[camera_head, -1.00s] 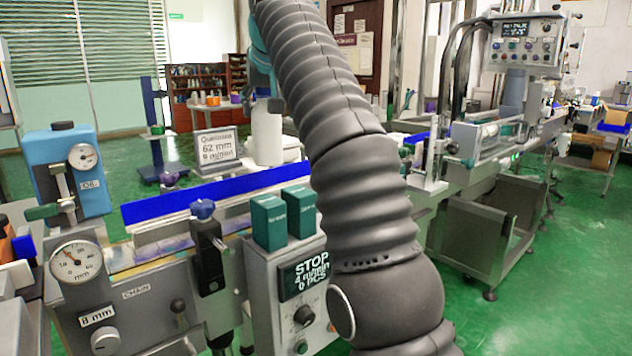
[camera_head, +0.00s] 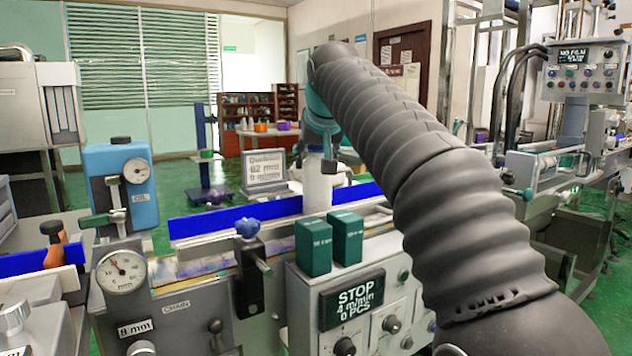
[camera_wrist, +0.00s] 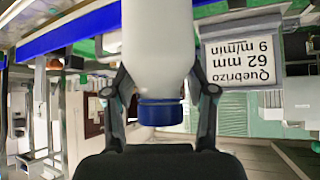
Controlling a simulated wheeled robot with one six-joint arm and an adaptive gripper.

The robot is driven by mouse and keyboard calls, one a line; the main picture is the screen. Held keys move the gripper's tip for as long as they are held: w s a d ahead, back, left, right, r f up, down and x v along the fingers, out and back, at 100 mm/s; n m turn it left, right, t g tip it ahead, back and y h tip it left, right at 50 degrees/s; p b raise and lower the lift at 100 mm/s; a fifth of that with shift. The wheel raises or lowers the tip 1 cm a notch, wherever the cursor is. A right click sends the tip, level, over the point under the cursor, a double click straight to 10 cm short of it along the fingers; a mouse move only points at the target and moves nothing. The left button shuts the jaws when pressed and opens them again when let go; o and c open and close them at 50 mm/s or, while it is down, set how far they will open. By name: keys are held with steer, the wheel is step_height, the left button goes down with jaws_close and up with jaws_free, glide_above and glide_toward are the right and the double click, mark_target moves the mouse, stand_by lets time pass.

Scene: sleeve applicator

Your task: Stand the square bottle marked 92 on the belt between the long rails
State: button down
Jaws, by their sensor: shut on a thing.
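In the wrist view, which is upside down, my gripper (camera_wrist: 160,97) is shut on a white bottle (camera_wrist: 158,40) with a blue cap (camera_wrist: 160,111). A finger presses each side near the shoulder. The bottle is upright; no 92 shows on it. In the head view the bottle (camera_head: 318,188) hangs below my wrist, its lower part in front of the long blue rail (camera_head: 235,218). The belt (camera_head: 208,262) runs along the near side of that rail. I cannot tell whether the bottle's base touches the belt.
Two dark green boxes (camera_head: 314,245) stand on the control cabinet (camera_head: 350,302) in front of the bottle. A knobbed post (camera_head: 248,265) stands at the belt's near edge. A sign reading 62 mm (camera_head: 265,172) stands behind the rail. A blue gauge unit (camera_head: 122,185) is at left.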

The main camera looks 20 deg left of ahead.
mark_target(316, 174)
steer(key=shift+f+b, duration=0.6)
steer(key=shift+f, duration=1.15)
steer(key=shift+f, duration=0.15)
steer(key=shift+c, duration=1.9)
jaws_free()
steer(key=shift+r, duration=0.2)
steer(key=p+v, duration=0.1)
steer(key=v, duration=1)
steer(key=shift+s+d+r, duration=0.15)
steer(key=shift+s+r, duration=0.1)
steer(key=shift+s, duration=0.05)
